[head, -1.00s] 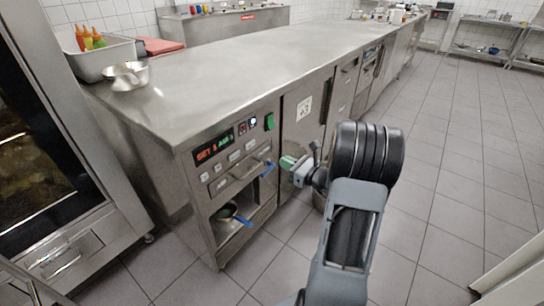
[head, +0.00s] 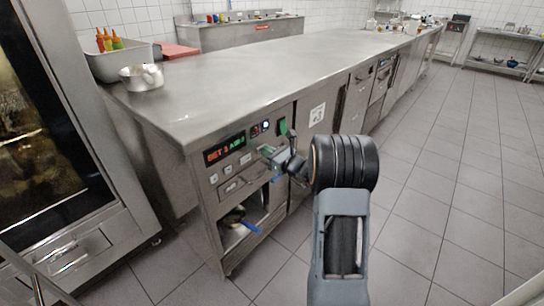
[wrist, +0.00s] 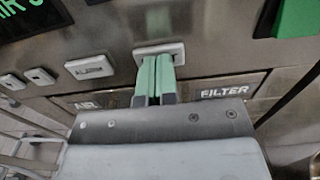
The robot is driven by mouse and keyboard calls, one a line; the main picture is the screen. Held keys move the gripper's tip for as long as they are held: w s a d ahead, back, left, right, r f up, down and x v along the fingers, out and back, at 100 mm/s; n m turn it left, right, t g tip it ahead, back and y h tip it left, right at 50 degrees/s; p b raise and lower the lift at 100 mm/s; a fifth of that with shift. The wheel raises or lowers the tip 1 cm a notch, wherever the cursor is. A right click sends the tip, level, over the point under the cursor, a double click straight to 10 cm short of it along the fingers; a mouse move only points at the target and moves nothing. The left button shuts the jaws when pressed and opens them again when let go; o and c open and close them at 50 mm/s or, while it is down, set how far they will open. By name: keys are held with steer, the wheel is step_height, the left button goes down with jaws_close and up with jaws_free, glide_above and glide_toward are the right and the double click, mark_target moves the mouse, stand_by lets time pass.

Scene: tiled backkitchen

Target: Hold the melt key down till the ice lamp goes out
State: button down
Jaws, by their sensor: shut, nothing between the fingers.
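My gripper (head: 266,150) is shut and empty, its tips at the front of the control panel. In the wrist view its green fingers (wrist: 155,76) lie side by side, with their tips over the lower part of a pale key (wrist: 160,49). I cannot tell whether they touch or press it, and its label is hidden or unreadable. Another pale key (wrist: 90,67) is to its left, its label blurred. In the head view a small bright lamp (head: 266,125) is lit, beside a dark square with a reddish mark (head: 254,131). I cannot read which is the ice lamp.
A display (head: 225,148) shows red and green characters. A green switch (head: 282,126) is right of the lamps. A drawer handle (head: 240,183) and an open shelf with a blue-handled pan (head: 240,220) are below. The tiled floor at right is clear.

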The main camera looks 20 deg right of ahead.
stand_by(0.3)
steer(key=shift+w+a+r, duration=0.15)
steer(key=shift+w+a, duration=0.05)
steer(key=shift+w, duration=0.2)
steer(key=shift+w+a+r, duration=0.1)
steer(key=shift+w+a, duration=0.1)
steer(key=shift+w, duration=0.2)
steer(key=shift+r, duration=0.1)
stand_by(2.6)
stand_by(1.2)
steer(key=p+v, duration=0.1)
steer(key=v, duration=1.3)
steer(key=shift+s+d+f+p, duration=0.2)
steer(key=shift+f+p, duration=0.1)
steer(key=shift+p, duration=0.1)
